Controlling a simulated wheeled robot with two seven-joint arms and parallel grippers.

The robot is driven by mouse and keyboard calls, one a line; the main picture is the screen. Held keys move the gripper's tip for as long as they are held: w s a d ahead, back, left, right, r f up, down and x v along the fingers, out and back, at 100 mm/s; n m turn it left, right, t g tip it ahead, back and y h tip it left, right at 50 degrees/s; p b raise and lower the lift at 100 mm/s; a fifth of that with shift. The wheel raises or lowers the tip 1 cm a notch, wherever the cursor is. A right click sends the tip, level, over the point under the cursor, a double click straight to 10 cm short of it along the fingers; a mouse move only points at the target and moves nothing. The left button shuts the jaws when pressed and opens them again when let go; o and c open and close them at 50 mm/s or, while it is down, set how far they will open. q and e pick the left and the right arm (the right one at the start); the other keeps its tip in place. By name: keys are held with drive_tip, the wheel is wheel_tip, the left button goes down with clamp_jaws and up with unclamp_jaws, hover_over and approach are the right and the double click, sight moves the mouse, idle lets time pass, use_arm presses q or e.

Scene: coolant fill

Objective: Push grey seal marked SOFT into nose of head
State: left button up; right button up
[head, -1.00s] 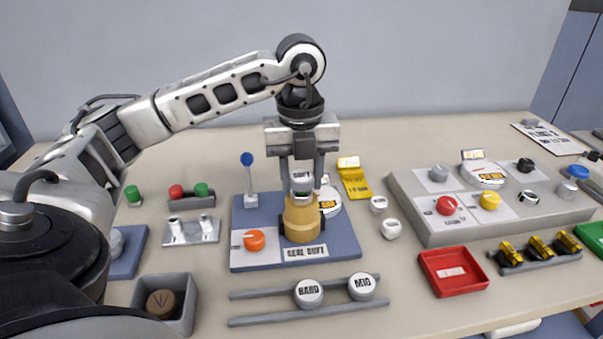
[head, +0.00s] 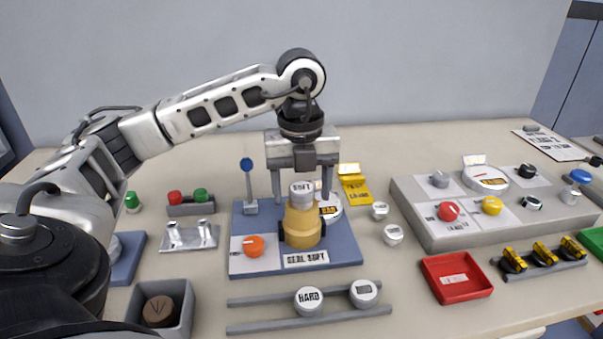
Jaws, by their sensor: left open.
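The grey seal marked SOFT (head: 302,194) sits upright on top of the yellow-orange head (head: 302,228), at its nose. How deep it is seated I cannot tell. The head stands on a blue base plate (head: 345,249) with a label reading SEAL SOFT (head: 305,258). My left gripper (head: 303,198) points straight down over the head. Its fingers are open, one on each side of the seal and apart from it. My right gripper is not in view.
Seals marked HARD (head: 309,299) and another (head: 363,292) rest on grey rails in front. A red tray (head: 456,277) and a grey control panel (head: 425,222) are at right.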

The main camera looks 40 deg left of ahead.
sight(301, 186)
use_arm(q)
wheel_tip(301, 186, up, 8)
drive_tip(key=shift+f+p, duration=0.15)
drive_tip(key=shift+p, duration=0.6)
wheel_tip(301, 186, up, 8)
drive_tip(key=p, duration=0.4)
drive_tip(key=shift+r, duration=0.2)
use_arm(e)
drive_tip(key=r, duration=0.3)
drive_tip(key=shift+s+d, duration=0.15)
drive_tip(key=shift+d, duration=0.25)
use_arm(q)
drive_tip(key=shift+s+f, duration=0.1)
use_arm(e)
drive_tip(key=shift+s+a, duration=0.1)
